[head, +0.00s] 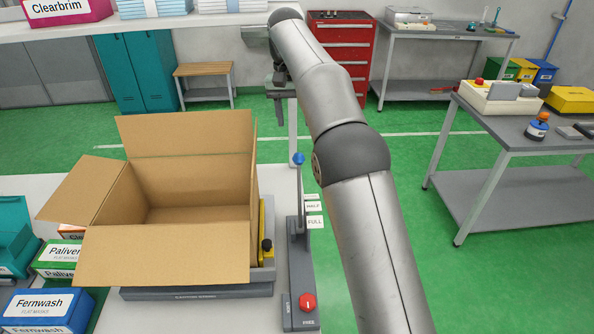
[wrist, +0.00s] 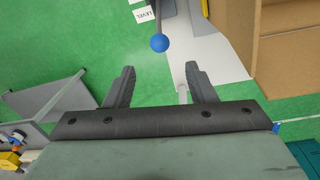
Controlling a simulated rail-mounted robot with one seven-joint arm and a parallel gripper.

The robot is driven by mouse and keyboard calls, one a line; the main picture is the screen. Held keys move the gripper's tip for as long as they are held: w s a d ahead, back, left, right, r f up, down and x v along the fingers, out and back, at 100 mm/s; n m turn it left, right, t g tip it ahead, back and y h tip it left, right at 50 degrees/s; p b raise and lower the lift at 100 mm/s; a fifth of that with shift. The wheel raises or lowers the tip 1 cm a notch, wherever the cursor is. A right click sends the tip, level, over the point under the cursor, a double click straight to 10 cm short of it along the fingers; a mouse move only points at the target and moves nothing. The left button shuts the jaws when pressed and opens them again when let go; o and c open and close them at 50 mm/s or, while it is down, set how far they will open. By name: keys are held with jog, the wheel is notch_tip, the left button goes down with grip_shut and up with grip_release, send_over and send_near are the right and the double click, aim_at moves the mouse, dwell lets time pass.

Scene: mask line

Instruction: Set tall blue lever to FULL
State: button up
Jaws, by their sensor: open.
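The tall lever has a grey shaft and a blue ball knob (head: 299,158). It rises from a narrow grey housing (head: 301,262) right of the open carton. White labels stand beside it, with HALF (head: 313,206) behind FULL (head: 315,222); another label behind them is unreadable. I cannot tell which label the lever is set to. In the wrist view, the blue knob (wrist: 159,42) lies just beyond the fingertips, roughly centred between them, near a LEVEL label (wrist: 145,14). My gripper (wrist: 161,76) is open and empty. In the head view, my gripper (head: 279,90) is above and behind the knob, apart from it.
A red knob (head: 307,302) sits at the housing's front by a FREE label. The open carton (head: 165,262) stands close left on a grey scale-like platform (head: 195,292). A yellow part with a black knob (head: 266,246) lies between carton and lever.

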aim_at(299, 165)
jog(key=f, duration=0.5)
jog(key=d+f, duration=0.1)
jog(key=f, duration=1.1)
jog(key=shift+d+b, duration=0.2)
jog(key=shift+b, duration=0.15)
grip_shut()
jog(key=shift+s+a+f+b, duration=0.1)
jog(key=shift+b, duration=0.2)
